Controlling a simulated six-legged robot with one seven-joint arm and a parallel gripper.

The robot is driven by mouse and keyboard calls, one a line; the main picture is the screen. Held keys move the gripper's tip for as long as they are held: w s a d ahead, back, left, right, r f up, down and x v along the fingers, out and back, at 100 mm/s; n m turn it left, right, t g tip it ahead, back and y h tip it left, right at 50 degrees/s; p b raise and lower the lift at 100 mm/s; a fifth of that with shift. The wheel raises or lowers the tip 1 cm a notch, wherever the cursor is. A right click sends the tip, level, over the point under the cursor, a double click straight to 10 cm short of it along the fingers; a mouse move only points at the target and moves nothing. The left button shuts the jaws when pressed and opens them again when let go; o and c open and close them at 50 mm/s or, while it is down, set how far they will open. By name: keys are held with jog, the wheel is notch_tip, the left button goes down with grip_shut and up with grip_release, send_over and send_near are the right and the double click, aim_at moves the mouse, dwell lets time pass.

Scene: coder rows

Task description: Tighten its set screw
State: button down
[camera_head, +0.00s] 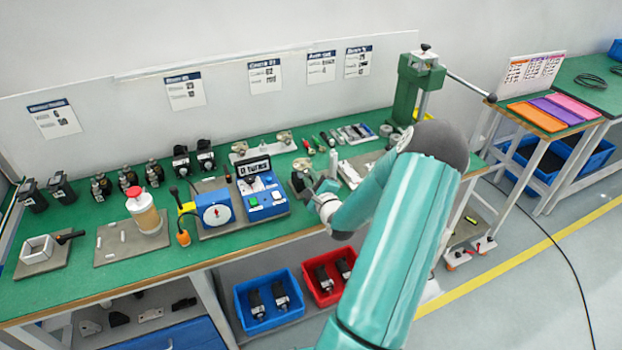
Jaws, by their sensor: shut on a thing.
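My teal arm reaches from the lower right to the green bench. My gripper (303,182) is at the bench, just right of a blue box with a display (258,190). The gripper is shut on a small dark part (297,180), mostly hidden by the fingers and too small to identify. The display seems to read "0 TURNS". The blue box has a green and a red button on its front. No set screw can be made out at this size. The wrist hides the bench just right of the gripper.
Left of the blue box stands a blue gauge with a white dial (216,213). A jar with a red cap (143,211) and several dark coders (130,180) stand further left. A green press (413,85) stands behind my arm. Blue (244,313) and red (316,298) bins sit below the bench.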

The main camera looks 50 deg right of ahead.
jog(key=shift+s+f+m, duration=0.1)
jog(key=shift+m, duration=1.3)
jog(key=c, duration=1.3)
grip_release()
jog(key=v, duration=1.3)
jog(key=shift+s+a, duration=0.25)
